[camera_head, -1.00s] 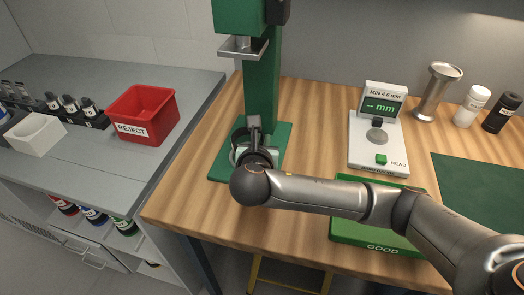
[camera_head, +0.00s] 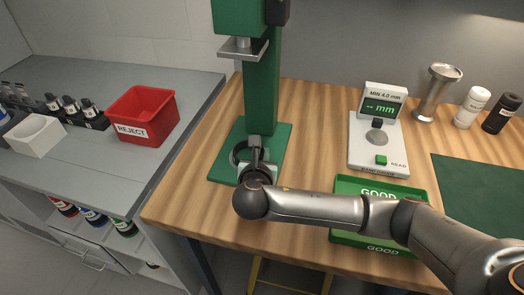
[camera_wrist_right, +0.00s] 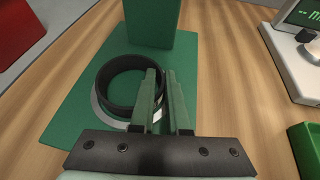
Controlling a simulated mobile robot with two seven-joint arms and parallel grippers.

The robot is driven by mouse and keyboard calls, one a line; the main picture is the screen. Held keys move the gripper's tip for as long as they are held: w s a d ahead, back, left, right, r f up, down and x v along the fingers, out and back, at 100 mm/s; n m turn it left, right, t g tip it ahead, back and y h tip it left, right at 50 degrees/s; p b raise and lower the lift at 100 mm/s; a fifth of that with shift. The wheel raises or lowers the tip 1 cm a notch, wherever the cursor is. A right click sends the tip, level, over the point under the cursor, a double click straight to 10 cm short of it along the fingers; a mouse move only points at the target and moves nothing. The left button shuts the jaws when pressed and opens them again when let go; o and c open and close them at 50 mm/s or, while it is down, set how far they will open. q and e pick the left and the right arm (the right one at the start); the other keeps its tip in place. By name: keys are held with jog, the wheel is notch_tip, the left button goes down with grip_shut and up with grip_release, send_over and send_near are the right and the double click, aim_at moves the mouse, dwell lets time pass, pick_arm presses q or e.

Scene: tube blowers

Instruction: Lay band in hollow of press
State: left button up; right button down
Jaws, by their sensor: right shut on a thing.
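The band is a black ring (camera_wrist_right: 101,82) in the right wrist view; its dark rim (camera_head: 234,153) also shows in the head view. My right gripper (camera_wrist_right: 161,76) is shut on the band's right side wall, and its fingers also show in the head view (camera_head: 257,153). The green press (camera_head: 262,95) has a flat green base (camera_wrist_right: 72,118). A pale grey round seat (camera_wrist_right: 102,120) on the base shows under the band's near left edge. The band lies over the seat, slightly off centre in this view; I cannot tell whether it touches. My left gripper is out of view.
The press's metal ram plate (camera_head: 243,48) hangs above the base. A green GOOD tray (camera_head: 421,185) lies partly behind my right arm. A band gauge (camera_head: 366,153) stands behind it. A red REJECT bin (camera_head: 143,113) is on the grey bench at left.

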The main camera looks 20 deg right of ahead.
jog(key=c, duration=0.9)
grip_release()
jog(key=shift+f, duration=0.15)
jog(key=shift+o, duration=0.2)
jog(key=shift+d+r+b, duration=0.1)
jog(key=shift+r+b, duration=0.2)
jog(key=shift+r, duration=0.35)
jog(key=p+v, duration=0.2)
jog(key=v, duration=1)
